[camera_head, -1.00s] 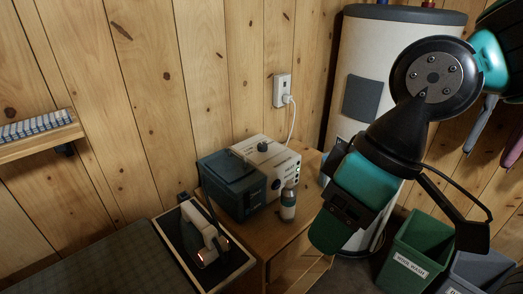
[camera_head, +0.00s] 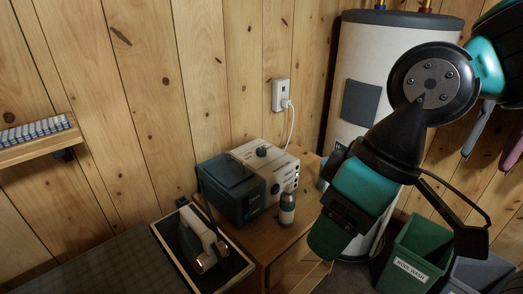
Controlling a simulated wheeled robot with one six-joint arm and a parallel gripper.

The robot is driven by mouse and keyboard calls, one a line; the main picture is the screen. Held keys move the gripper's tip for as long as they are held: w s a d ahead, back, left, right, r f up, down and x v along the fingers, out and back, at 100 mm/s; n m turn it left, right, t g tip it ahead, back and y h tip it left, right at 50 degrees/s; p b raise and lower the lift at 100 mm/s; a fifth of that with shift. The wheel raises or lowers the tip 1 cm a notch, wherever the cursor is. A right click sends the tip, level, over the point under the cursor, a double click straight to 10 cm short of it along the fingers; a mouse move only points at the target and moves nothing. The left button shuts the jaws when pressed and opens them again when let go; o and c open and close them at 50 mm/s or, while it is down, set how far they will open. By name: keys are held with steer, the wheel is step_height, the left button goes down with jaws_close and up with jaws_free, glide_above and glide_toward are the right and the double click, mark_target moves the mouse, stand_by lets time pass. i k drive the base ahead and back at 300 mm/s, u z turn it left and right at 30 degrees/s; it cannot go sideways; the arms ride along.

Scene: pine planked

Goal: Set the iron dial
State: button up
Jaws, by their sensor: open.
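A clothes iron (camera_head: 212,245) rests in a dark-lined tray (camera_head: 240,268) at the lower middle. Beside it on a wooden cabinet stands a box-shaped unit with a dark blue tank (camera_head: 228,186) and a pale control housing (camera_head: 264,162). A dark round knob (camera_head: 262,152) sits on top of the housing, and another (camera_head: 275,189) is on its front. Their settings are too small to read. I cannot tell which knob is the iron dial. My gripper (camera_head: 400,240) is at the right, apart from the unit, and appears open and empty.
A small bottle (camera_head: 287,208) stands in front of the unit on the wooden cabinet (camera_head: 290,245). A cord runs to the wall outlet (camera_head: 281,95). Behind my arm is a white water tank (camera_head: 352,60). A green bin (camera_head: 412,255) and a grey bin (camera_head: 480,272) stand at lower right.

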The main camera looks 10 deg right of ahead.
mark_target(260, 151)
steer(key=k, duration=0.4)
steer(key=u, duration=0.2)
steer(key=i, duration=1.4)
steer(key=z, duration=0.3)
